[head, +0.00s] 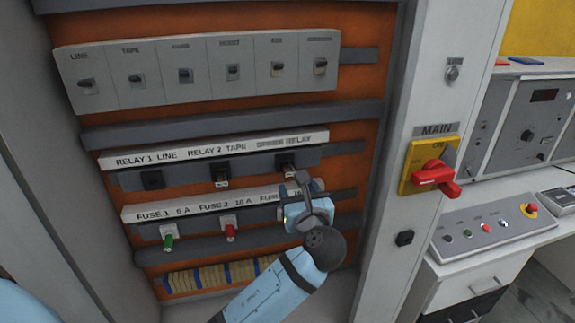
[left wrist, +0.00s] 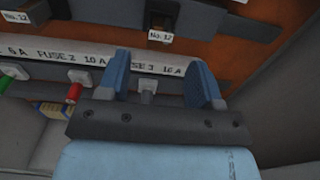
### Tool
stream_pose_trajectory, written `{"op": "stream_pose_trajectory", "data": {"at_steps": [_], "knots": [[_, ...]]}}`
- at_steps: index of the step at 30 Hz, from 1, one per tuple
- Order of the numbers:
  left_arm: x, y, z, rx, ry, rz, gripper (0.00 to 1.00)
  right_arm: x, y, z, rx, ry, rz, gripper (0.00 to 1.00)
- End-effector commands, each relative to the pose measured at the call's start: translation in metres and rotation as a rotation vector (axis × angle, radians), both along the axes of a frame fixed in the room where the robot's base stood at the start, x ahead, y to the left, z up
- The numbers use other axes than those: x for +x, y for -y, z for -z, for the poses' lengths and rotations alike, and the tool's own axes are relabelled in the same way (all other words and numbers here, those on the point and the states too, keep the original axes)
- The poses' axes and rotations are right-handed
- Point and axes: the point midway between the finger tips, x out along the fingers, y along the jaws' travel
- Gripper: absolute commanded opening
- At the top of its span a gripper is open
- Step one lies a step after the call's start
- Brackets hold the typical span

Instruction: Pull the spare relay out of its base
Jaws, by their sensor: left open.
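The spare relay (head: 286,160) is a small dark block seated in the rail under the "SPARE RELAY" label strip. A small white tag is on its underside. In the left wrist view, the dark relay (left wrist: 160,14) with a "No. 12" tag is at the top, beyond the fingertips. My left gripper (head: 303,193) is open and empty, just below the spare relay, in front of the fuse row. In the wrist view its two blue fingers (left wrist: 160,72) are spread, with the grey fuse 3 holder (left wrist: 148,88) showing between them. My right gripper is not in view.
Relay 1 (head: 152,179) and relay 2 (head: 220,170) sit left of the spare. Fuses with green (head: 168,241) and red (head: 230,233) knobs are below. A red main switch (head: 436,175) juts from the cabinet frame at right. A switch row (head: 184,77) is above.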

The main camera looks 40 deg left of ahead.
Motion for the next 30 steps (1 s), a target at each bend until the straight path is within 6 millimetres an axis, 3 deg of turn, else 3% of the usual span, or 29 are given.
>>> {"op": "stream_pose_trajectory", "data": {"at_steps": [11, 20, 22, 30], "knots": [[0.006, -0.007, 0.002, 0.002, 0.001, -0.001, 0.6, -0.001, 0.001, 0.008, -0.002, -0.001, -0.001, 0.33], [0.033, -0.038, 0.004, 0.0, 0.003, -0.002, 0.6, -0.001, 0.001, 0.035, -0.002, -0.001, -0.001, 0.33], [0.039, -0.046, -0.005, 0.003, -0.002, -0.002, 0.6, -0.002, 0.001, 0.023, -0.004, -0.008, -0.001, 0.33], [0.055, -0.065, -0.002, 0.001, 0.0, 0.0, 0.6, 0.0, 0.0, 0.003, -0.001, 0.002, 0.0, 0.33]]}}
